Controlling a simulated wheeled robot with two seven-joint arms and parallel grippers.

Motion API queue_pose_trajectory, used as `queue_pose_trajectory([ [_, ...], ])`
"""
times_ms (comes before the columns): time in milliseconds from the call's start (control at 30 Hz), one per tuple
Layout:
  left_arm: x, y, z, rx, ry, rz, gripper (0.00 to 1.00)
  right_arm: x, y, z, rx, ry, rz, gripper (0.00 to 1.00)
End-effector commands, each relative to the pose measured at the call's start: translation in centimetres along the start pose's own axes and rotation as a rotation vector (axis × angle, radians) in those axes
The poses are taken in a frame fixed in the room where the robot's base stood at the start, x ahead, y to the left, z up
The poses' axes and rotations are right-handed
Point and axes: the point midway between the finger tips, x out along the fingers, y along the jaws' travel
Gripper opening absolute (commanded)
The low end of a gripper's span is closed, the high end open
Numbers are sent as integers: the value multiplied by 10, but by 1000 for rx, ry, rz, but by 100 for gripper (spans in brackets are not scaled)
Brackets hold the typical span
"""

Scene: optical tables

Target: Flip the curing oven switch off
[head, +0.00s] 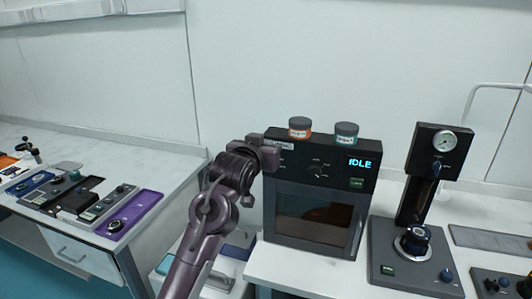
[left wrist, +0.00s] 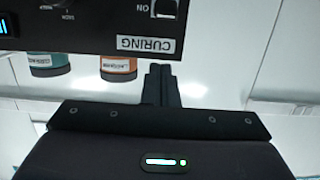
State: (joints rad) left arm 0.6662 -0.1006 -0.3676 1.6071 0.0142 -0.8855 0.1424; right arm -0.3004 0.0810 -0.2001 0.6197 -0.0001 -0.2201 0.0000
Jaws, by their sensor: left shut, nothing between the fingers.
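The curing oven (head: 318,205) is a dark box with a window door, and its display (head: 360,162) reads IDLE. My left gripper (head: 268,150) is at the oven's upper left corner and covers part of the front panel, hiding the switch in the head view. In the left wrist view, which is upside down, the switch (left wrist: 165,9) shows at the top edge, partly cut off, beside an ON mark and near the CURING label (left wrist: 146,45). The closed fingers (left wrist: 161,80) of my left gripper are empty and beside the panel's edge; I cannot tell whether they touch it. My right gripper is not in view.
An orange-banded jar (head: 299,128) and a teal-banded jar (head: 346,134) stand on the oven. A gauge stand (head: 425,190) is to its right. A left table (head: 160,165) holds several devices, with a gap between the tables.

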Motion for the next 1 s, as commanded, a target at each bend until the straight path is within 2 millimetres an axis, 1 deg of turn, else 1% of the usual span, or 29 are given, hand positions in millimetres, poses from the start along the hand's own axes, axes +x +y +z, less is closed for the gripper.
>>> queue_pose_trajectory([
  [33, 9, 0, -4, 0, -2, 0, 0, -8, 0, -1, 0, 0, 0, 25],
  [167, 31, 0, -3, 0, -2, 0, 0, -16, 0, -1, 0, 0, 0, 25],
  [200, 29, 0, 6, 0, -6, -1, 0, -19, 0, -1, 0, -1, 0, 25],
  [300, 22, 0, 20, 0, -4, 0, 0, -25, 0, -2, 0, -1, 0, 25],
  [467, 18, 0, 34, 0, -2, 1, 0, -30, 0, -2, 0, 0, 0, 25],
  [600, 16, 0, 38, 0, 1, 0, 0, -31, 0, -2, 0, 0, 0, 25],
  [867, 16, 0, 38, 0, 1, 0, 0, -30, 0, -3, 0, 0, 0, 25],
  [1000, 16, -2, 40, 0, 9, 0, 0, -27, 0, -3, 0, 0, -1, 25],
])
